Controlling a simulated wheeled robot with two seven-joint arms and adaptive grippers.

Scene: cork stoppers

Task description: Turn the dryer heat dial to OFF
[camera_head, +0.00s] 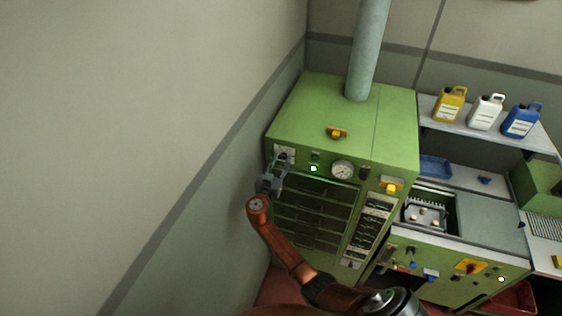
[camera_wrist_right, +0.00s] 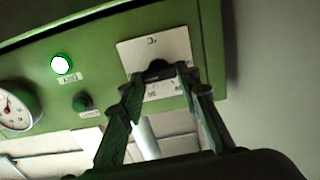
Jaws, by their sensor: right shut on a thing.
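The green dryer (camera_head: 340,110) stands in the corner. Its heat dial is a small black knob (camera_wrist_right: 158,68) on a white plate (camera_wrist_right: 150,50), which also shows at the front panel's upper left in the head view (camera_head: 285,151). My right gripper (camera_head: 280,164) reaches up to this plate. In the right wrist view its two fingers (camera_wrist_right: 161,76) close on opposite sides of the dial. The fingers partly hide the dial and the plate's markings, so the dial's setting cannot be read. My left gripper is out of view.
A lit green lamp (camera_head: 313,168) and a round gauge (camera_head: 342,170) sit right of the dial plate. Drawer-like racks (camera_head: 312,212) lie below. The grey wall (camera_head: 190,170) is close on the left. A green machine (camera_head: 455,262) stands at the right, with jugs (camera_head: 486,112) on a shelf.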

